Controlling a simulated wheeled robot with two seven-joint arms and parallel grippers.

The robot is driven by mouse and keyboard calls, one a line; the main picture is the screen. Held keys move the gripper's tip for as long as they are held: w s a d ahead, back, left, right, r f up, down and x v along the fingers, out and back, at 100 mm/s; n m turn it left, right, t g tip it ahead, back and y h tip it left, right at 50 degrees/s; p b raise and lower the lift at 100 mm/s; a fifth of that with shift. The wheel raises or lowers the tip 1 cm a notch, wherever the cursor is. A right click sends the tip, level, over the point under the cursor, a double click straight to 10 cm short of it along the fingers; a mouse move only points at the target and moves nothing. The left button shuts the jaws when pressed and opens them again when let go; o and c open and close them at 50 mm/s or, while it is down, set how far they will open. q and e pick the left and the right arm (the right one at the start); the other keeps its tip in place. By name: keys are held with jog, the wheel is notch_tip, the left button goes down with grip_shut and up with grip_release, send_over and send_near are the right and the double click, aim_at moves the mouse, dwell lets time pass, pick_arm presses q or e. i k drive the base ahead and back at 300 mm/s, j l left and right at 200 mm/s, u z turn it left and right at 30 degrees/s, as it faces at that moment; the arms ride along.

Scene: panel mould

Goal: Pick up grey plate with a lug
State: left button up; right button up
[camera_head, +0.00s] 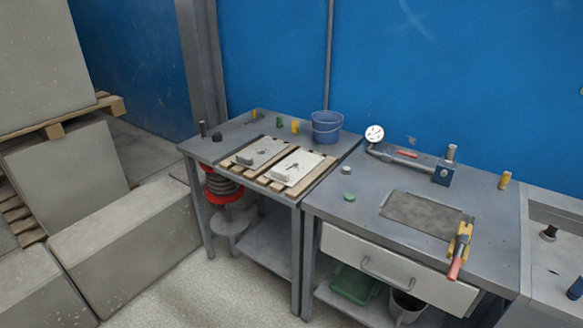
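Two flat plates lie side by side on a slatted wooden rack on the left table. The left one, a grey plate (257,151), has a small dark fitting on top and a raised block at its near edge. The right one, a paler plate (297,164), has a similar dark fitting. Which fitting is the lug is too small to tell. A darker flat grey sheet (415,212) lies on the right table. Neither of my grippers is in view.
A blue bucket (326,128) stands behind the plates. The right table holds a dial gauge (374,134), a blue-based tool (442,173) and a yellow-and-red tool (459,248). Concrete blocks (124,243) fill the left. The right table's near left top is mostly clear.

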aim_at(261, 150)
jog(key=i+j+u, duration=0.1)
jog(key=i+u, duration=0.15)
jog(key=i, duration=0.3)
jog(key=i+u, duration=0.25)
jog(key=i, duration=0.25)
jog(key=i+l+u, duration=0.1)
jog(key=i+u, duration=0.15)
jog(key=i, duration=0.3)
jog(key=i+l+u, duration=0.25)
jog(key=i, duration=0.3)
